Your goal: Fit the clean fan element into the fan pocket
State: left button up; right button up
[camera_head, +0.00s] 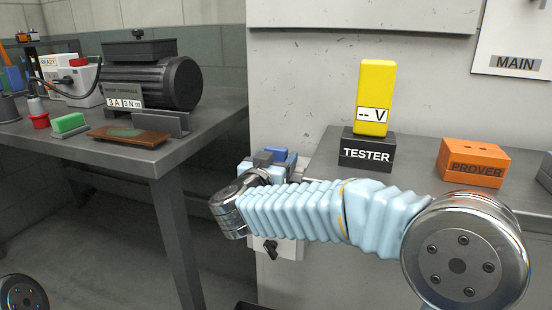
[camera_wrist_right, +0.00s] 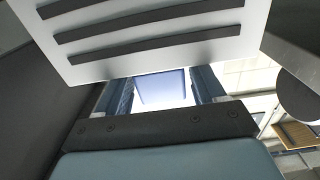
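In the right wrist view a pale blue block (camera_wrist_right: 163,88), which could be the fan element, lies between the two blue-grey fingers of my right gripper (camera_wrist_right: 162,92). It nearly fills the gap, but I cannot tell whether the fingers press on it. A white panel with dark slots (camera_wrist_right: 155,30) hides the fingertips. In the head view my right wrist is by a white box (camera_head: 288,247) with a dark knob on the cabinet front; a small blue part (camera_head: 281,153) shows just beyond it. I cannot make out the fan pocket. My left gripper is out of view.
A yellow meter (camera_head: 375,95) stands on the black TESTER block (camera_head: 366,152), with the orange PROVER block (camera_head: 473,163) to its right on the grey shelf. The left bench (camera_head: 150,160) holds a dark motor pump (camera_head: 150,80), a brown tray (camera_head: 128,136) and a green block (camera_head: 68,122).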

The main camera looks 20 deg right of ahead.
jog(key=shift+o, duration=1.4)
jog(key=v, duration=1.3)
jog(key=shift+s+a, duration=0.3)
